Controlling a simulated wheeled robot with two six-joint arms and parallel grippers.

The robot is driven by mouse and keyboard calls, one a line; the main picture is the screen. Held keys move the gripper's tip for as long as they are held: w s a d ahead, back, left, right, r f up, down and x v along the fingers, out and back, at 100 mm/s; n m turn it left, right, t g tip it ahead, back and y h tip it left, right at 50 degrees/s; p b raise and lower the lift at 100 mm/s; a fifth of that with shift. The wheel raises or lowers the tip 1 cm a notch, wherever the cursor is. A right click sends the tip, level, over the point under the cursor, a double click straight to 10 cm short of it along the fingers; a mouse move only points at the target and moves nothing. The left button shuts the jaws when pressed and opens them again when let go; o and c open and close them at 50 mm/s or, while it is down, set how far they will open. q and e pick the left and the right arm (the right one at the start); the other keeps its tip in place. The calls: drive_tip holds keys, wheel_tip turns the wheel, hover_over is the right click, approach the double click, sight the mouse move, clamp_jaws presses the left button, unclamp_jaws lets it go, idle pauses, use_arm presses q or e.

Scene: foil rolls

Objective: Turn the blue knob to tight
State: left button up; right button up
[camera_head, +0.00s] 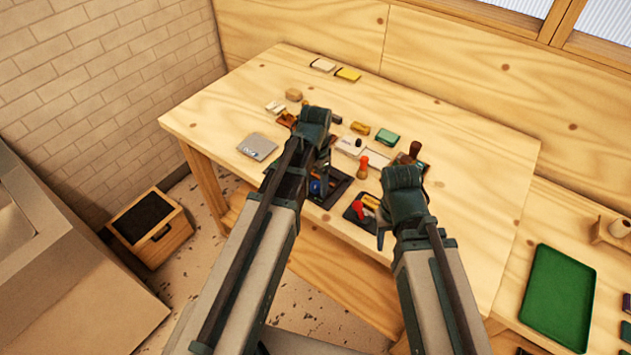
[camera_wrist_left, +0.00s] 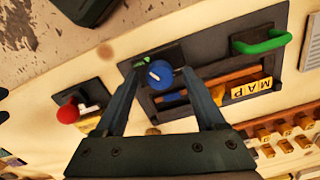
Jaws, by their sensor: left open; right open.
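The blue knob (camera_wrist_left: 160,74) is round with a pale pointer line and sits on a dark panel (camera_wrist_left: 132,68); a small green mark shows beside it. In the head view the knob (camera_head: 315,187) is partly hidden by my left arm. My left gripper (camera_wrist_left: 163,82) is open, with its fingers on either side of the knob in the left wrist view; I cannot tell whether they touch it. My right gripper (camera_head: 382,238) is open near the table's front edge, and its fingertips are hard to make out.
Beside the knob are a dark frame with yellow lettered tiles (camera_wrist_left: 252,88) and a green handle (camera_wrist_left: 262,42). A red-topped piece (camera_wrist_left: 68,113) stands on a small dark board. Several small items lie across the table (camera_head: 455,150). A green tray (camera_head: 560,295) is at the right.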

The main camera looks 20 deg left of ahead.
sight(316, 185)
use_arm(q)
wheel_tip(316, 185, up, 14)
drive_tip(key=p, duration=1.3)
drive_tip(key=shift+f, duration=0.25)
drive_tip(key=s+d+f+n+b, duration=0.1)
drive_tip(key=s+d+f+b, duration=0.3)
drive_tip(key=s+d, duration=0.1)
drive_tip(key=s+d+f+n+y+b, duration=0.1)
drive_tip(key=s+d+f+b, duration=0.3)
drive_tip(key=s, duration=0.4)
drive_tip(key=shift+s+d+n, duration=0.25)
drive_tip(key=shift+d+n, duration=0.45)
drive_tip(key=shift+d, duration=0.2)
